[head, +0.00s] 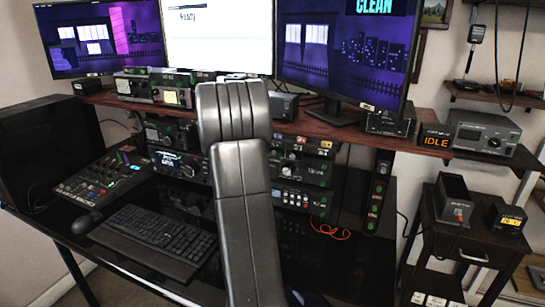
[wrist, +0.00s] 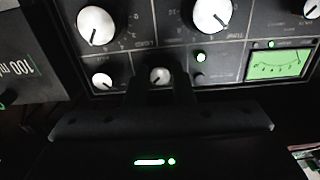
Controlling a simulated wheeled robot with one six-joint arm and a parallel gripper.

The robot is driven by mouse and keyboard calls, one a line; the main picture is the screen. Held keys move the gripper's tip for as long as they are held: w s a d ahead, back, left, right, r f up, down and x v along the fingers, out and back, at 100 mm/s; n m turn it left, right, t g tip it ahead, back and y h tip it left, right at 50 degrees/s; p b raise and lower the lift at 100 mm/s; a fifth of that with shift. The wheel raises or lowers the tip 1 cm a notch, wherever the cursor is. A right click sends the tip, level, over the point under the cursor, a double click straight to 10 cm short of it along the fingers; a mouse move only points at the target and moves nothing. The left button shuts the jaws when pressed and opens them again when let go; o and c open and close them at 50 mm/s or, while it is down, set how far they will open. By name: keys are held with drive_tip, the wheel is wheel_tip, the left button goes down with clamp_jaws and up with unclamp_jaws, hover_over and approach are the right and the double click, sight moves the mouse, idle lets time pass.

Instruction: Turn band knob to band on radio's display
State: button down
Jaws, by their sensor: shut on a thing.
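In the wrist view, a dark radio panel (wrist: 255,30) appears upside down, with white knobs and a green-lit meter (wrist: 277,64). My gripper (wrist: 160,85) reaches the panel with its two dark fingers on either side of a small pale knob (wrist: 160,73), shut on it. The knob's own label is not readable, so I cannot tell whether it is the band knob. Two larger white knobs, one on the left (wrist: 97,25) and one on the right (wrist: 211,15), sit near the LOAD and TUNE lettering. In the head view my arm hides the gripper.
The head view shows a wooden shelf (head: 345,134) with monitors, stacked radio units (head: 302,172), a keyboard (head: 155,238), a mixer (head: 100,183) and an orange IDLE sign (head: 436,141).

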drive_tip(key=shift+f, duration=0.1)
drive_tip(key=m+b, duration=0.2)
drive_tip(key=shift+m, duration=0.3)
drive_tip(key=shift+m+b, duration=1.1)
drive_tip(key=shift+m, duration=0.4)
drive_tip(key=c, duration=1.2)
unclamp_jaws()
drive_tip(key=shift+c, duration=0.2)
drive_tip(key=shift+a, duration=0.1)
drive_tip(key=v, duration=1.3)
drive_tip(key=shift+s, duration=0.4)
